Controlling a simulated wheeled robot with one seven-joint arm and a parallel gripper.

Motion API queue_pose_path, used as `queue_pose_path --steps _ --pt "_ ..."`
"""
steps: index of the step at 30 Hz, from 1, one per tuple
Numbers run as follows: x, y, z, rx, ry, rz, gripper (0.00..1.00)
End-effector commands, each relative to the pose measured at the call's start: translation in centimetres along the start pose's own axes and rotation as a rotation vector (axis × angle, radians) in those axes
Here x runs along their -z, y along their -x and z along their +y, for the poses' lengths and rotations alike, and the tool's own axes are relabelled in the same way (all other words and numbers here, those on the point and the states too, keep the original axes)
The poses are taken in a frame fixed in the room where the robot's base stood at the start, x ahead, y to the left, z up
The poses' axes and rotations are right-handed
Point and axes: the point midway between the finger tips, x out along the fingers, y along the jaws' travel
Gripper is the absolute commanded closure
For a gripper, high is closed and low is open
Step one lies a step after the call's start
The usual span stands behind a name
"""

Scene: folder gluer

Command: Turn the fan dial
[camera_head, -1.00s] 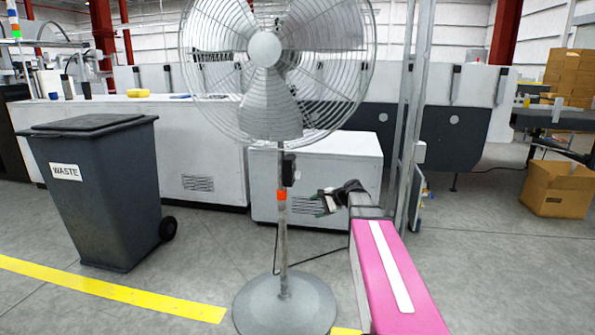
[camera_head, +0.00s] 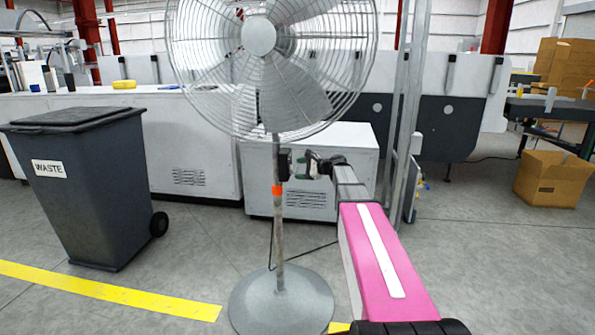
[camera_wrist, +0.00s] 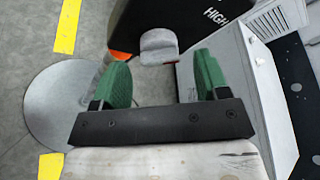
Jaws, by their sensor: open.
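The pedestal fan (camera_head: 278,215) stands upright in front of me, with a wire cage, a grey pole and a round base. A dark control box (camera_head: 284,165) sits on the pole just above an orange band. In the wrist view the box (camera_wrist: 185,20) is black with the word HIGH on it, and the grey fan dial (camera_wrist: 158,46) sticks out from it. My gripper (camera_head: 309,167) is just right of the box. In the wrist view my gripper (camera_wrist: 155,85) is open, with green fingers on either side and below the dial, and nothing between them.
A waste bin (camera_head: 85,190) stands on the left. White machine cabinets (camera_head: 320,185) are behind the fan, and a metal upright (camera_head: 402,130) rises close right of my arm. A cable runs over the floor by the pole. A cardboard box (camera_head: 553,180) lies at the right.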

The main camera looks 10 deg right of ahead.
Motion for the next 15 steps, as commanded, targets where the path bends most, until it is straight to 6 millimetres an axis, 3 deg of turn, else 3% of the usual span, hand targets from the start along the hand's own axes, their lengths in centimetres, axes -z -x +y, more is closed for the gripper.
queue_pose_path --steps 6,15 --pt "0.0 -1.5 0.0 0.0 0.0 0.0 0.32" --pt "0.0 -1.7 0.0 0.0 0.001 0.0 0.32"
